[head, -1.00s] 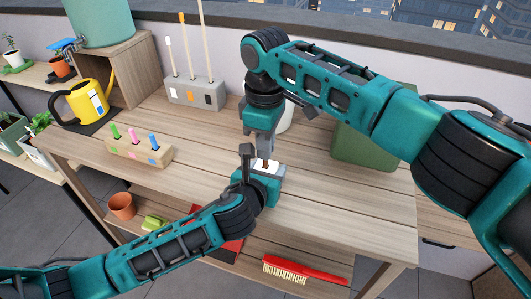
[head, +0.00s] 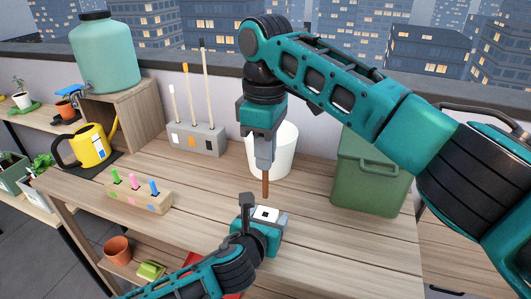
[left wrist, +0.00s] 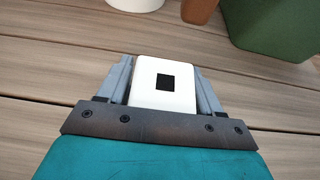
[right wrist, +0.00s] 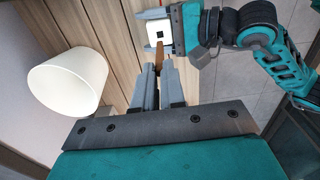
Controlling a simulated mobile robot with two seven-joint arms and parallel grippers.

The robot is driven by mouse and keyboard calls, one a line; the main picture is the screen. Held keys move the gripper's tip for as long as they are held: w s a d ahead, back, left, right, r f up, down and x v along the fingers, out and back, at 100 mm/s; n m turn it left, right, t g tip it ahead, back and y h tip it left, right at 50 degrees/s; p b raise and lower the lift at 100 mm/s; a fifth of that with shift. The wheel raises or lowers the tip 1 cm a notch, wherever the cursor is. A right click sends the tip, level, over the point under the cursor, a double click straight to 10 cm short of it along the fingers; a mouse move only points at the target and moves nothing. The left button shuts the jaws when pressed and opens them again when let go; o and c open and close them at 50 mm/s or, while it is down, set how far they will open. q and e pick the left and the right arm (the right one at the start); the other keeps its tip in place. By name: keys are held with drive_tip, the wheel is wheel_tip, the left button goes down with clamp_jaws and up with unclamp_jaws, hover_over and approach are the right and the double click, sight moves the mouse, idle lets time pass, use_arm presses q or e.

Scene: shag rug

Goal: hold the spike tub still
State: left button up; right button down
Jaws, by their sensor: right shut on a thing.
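The spike tub (head: 266,213) is a small white block with a black square opening, upright on the wooden table. It also shows in the left wrist view (left wrist: 148,94). My left gripper (head: 264,217) has one finger on each side of the tub, against its walls. My right gripper (head: 264,166) is above the tub, shut on a brown spike (head: 265,184) that points down. The spike's lower tip appears just above the opening. In the right wrist view the spike (right wrist: 158,57) sits between the fingertips, in front of the tub (right wrist: 157,32).
A white pot (head: 284,152) stands behind my right gripper, and a green canister (head: 368,180) is to its right. A grey block with tall sticks (head: 196,140) and a wooden block with coloured pegs (head: 140,194) stand to the left. The front right tabletop is clear.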

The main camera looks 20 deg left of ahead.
use_arm(q)
drive_tip(key=o, duration=0.3)
drive_tip(key=shift+o, duration=0.2)
drive_tip(key=v, duration=1.2)
